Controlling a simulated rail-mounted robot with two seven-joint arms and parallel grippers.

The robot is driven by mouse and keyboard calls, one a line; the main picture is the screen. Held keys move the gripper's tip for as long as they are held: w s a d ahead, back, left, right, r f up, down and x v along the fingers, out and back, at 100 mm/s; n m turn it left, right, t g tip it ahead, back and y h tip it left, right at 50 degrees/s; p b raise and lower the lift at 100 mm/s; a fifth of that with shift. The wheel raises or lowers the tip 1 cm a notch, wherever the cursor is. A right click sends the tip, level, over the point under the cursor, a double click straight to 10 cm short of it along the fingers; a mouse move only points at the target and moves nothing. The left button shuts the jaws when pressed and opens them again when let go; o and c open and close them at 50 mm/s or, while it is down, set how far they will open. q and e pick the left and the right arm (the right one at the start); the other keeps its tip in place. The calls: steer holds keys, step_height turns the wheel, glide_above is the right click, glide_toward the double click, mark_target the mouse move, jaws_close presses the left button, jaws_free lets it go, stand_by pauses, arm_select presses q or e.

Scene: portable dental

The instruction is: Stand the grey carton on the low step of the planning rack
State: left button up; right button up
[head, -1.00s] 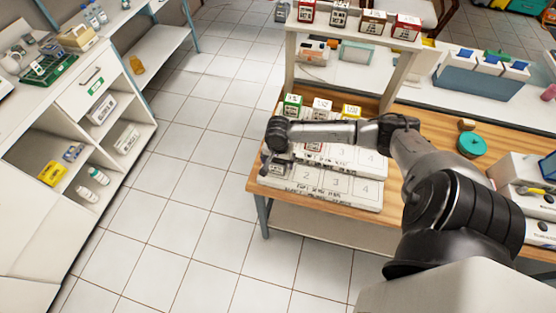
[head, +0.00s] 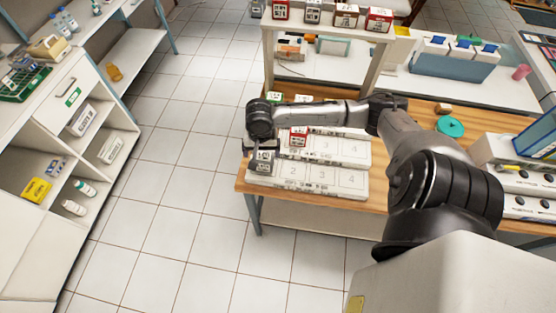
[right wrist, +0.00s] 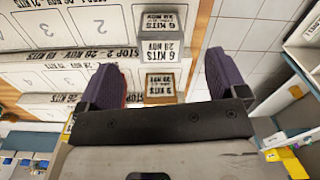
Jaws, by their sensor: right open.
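The grey carton (head: 263,166) stands at the left end of the low step of the white planning rack (head: 340,189), beside the place marked 2. In the right wrist view the grey carton (right wrist: 161,40) shows its "6 KITS 28 NOV" labels, beyond the fingertips and apart from them. My right gripper (head: 260,149) is just above and behind the carton in the head view, pointing down. In the right wrist view its two dark fingers (right wrist: 161,78) are wide apart and hold nothing. My left gripper is out of view.
A red-and-white carton (head: 299,137) stands on the step behind. My right forearm hides much of the upper rack. Several cartons line the shelf (head: 327,26) above. A teal round item (head: 450,126) lies right on the wooden table (head: 412,112). Open floor lies left.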

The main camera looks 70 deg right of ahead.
steer(key=s+a+f+n+t+y, duration=0.1)
steer(key=s+a+f+n, duration=0.25)
steer(key=a, duration=0.35)
steer(key=s+a+f+n, duration=0.3)
steer(key=s+a+n, duration=0.15)
steer(key=a, duration=0.25)
steer(key=s+a+r+n+t, duration=0.2)
steer(key=s+a+r+n, duration=0.1)
steer(key=s+a+n, duration=0.4)
steer(key=shift+s+h, duration=0.4)
steer(key=shift+s, duration=0.5)
